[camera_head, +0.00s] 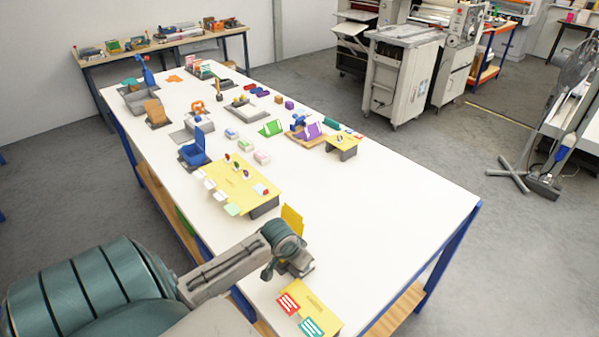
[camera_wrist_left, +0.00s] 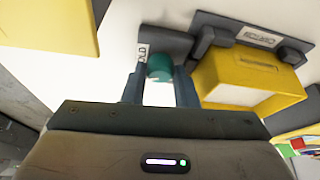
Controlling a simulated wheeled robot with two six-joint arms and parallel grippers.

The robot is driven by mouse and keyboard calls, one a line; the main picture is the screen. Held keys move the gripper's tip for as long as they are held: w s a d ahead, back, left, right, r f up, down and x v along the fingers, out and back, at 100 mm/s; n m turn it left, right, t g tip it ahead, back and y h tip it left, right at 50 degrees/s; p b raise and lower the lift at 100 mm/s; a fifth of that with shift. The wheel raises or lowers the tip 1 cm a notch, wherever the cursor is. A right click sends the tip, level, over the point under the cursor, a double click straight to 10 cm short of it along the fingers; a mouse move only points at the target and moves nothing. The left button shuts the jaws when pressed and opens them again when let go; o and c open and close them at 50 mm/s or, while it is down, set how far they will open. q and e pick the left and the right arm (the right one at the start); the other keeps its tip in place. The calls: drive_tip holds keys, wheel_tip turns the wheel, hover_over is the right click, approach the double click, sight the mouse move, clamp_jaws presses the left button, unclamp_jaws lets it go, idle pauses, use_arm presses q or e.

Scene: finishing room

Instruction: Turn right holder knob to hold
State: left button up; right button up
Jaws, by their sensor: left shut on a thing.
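In the left wrist view a round teal knob (camera_wrist_left: 160,66) sits between the two fingertips of my left gripper (camera_wrist_left: 157,82), which is shut on it. A small white label (camera_wrist_left: 143,54), partly hidden, shows the letters "OLD" just left of the knob. The knob is by a dark grey base plate (camera_wrist_left: 180,42). A yellow block (camera_wrist_left: 243,84) in a grey holder stands right of the knob. In the head view my left gripper (camera_head: 268,268) is at the near end of the white table; the arm hides the knob there. My right gripper is not in view.
A yellow upright panel (camera_head: 292,219) stands just behind my left gripper. A low yellow stand (camera_head: 322,312) with red and teal cards is in front. A larger yellow stand (camera_head: 235,185) and several small items are farther along. The table's right side (camera_head: 400,215) is clear.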

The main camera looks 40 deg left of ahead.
use_arm(q)
drive_tip(key=o, duration=1)
